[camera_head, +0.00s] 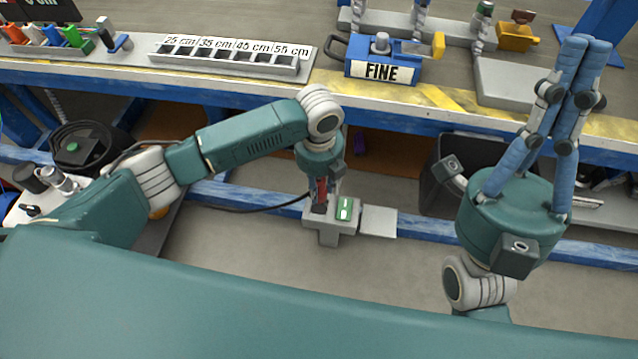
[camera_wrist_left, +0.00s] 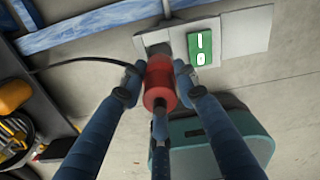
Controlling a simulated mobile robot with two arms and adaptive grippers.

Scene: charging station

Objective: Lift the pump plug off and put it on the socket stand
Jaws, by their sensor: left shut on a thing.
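The pump plug is red; in the left wrist view the plug (camera_wrist_left: 160,82) is between the blue fingers of my left gripper (camera_wrist_left: 160,88), which is shut on it. In the head view the plug (camera_head: 321,190) is below my left wrist, at the left part of the grey socket stand (camera_head: 327,226). The stand also shows in the left wrist view (camera_wrist_left: 178,38), with a green switch plate (camera_head: 345,208). The plug's end meets or nearly meets the dark socket area; the exact contact is hidden. My right gripper (camera_head: 587,45) points up, its fingers together and empty.
A black cable (camera_head: 250,210) runs left from the plug toward the pump area with a coiled black hose (camera_head: 85,145). A blue rail (camera_head: 235,190) passes behind the stand. A black bin (camera_head: 432,195) stands to the right. The workbench edge (camera_head: 400,120) overhangs behind.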

